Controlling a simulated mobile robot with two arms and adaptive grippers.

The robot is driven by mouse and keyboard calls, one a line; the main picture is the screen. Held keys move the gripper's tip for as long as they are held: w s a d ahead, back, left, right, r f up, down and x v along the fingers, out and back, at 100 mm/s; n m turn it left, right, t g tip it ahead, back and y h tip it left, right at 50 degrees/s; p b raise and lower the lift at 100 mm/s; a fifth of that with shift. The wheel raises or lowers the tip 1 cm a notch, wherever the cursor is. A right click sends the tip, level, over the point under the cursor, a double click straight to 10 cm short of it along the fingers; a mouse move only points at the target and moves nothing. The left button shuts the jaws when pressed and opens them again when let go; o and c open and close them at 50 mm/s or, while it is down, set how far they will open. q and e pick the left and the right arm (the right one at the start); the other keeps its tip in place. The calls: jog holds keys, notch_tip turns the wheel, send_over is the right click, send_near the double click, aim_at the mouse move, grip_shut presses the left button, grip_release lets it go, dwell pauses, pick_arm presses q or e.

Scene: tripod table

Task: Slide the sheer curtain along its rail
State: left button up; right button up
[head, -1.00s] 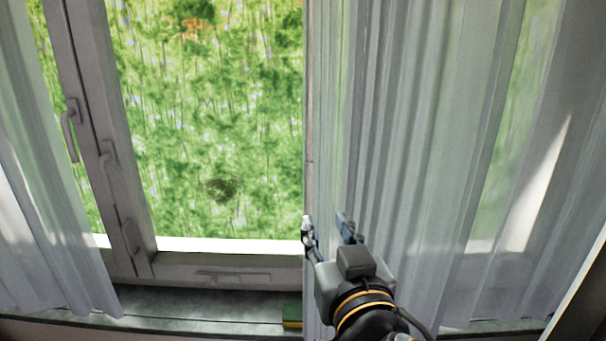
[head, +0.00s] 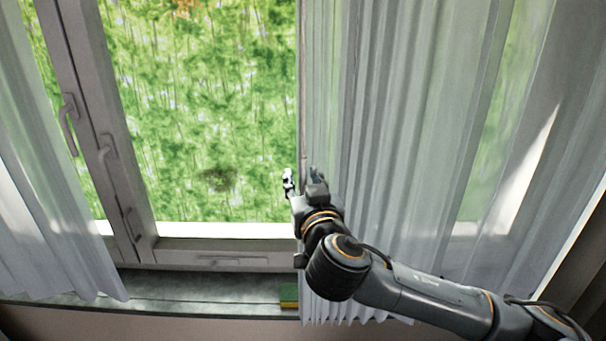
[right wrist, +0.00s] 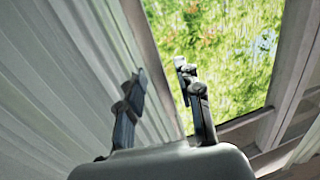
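The sheer curtain (head: 400,130) hangs in pale translucent folds over the right part of the window. Its left edge runs down beside the open view of the greenery. My right gripper (head: 303,181) is at this edge, with its fingers apart. In the right wrist view, the gripper (right wrist: 162,80) has one finger over the curtain (right wrist: 70,80) and the other over the bare glass, with the curtain's edge between them. I cannot tell whether either finger touches the cloth. The rail is out of view. My left gripper is not in view.
A second sheer curtain (head: 45,190) hangs at the left. A small green and yellow thing (head: 289,295) lies on the sill (head: 190,292). The glass between the curtains is uncovered.

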jog(key=shift+w, duration=0.1)
grip_shut()
jog(key=shift+f, duration=0.15)
jog(key=d+b, duration=0.2)
jog(key=d, duration=1.2)
jog(key=shift+d+f, duration=0.2)
jog(key=shift+d, duration=0.05)
jog(key=shift+w, duration=0.1)
